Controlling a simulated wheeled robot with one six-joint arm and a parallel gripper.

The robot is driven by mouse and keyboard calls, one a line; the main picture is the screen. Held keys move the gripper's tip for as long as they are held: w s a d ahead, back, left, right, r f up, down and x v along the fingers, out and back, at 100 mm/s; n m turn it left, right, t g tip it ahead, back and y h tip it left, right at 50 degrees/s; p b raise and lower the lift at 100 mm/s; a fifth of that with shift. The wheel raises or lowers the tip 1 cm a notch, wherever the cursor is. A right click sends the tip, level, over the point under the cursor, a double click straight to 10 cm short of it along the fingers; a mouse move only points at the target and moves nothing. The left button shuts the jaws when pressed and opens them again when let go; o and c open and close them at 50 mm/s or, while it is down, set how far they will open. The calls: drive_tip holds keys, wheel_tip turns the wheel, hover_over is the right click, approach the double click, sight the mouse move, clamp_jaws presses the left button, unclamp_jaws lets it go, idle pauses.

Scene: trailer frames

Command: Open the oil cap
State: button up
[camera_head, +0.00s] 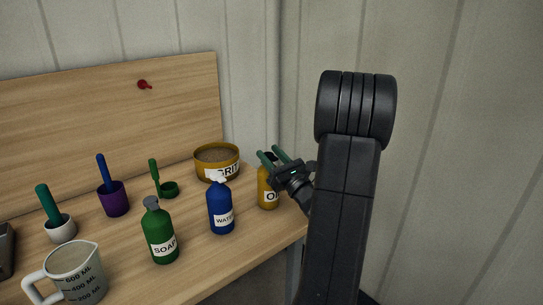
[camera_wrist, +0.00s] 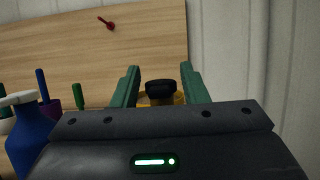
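The yellow oil bottle (camera_head: 267,195) stands near the right end of the wooden table, its label partly visible. Its top is largely hidden behind my gripper in the head view. In the wrist view its black cap (camera_wrist: 161,91) shows on the bottle, with a little yellow (camera_wrist: 178,99) beside and below it. My gripper (camera_head: 268,154) is at the height of the bottle's top. Its two green fingers are apart, and in the wrist view the cap appears between them (camera_wrist: 162,80) with space on both sides. The gripper holds nothing.
A blue water bottle (camera_head: 221,213) stands just left of the oil bottle, and a green soap bottle (camera_head: 159,236) further left. A yellow-brown grit tub (camera_head: 234,161) is behind. A measuring jug (camera_head: 77,275) and several brush holders are at left. A wall closes the right side.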

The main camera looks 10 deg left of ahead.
drive_tip(key=shift+c, duration=0.2)
drive_tip(key=c, duration=0.7)
drive_tip(key=shift+r, duration=0.1)
drive_tip(key=shift+c, duration=0.3)
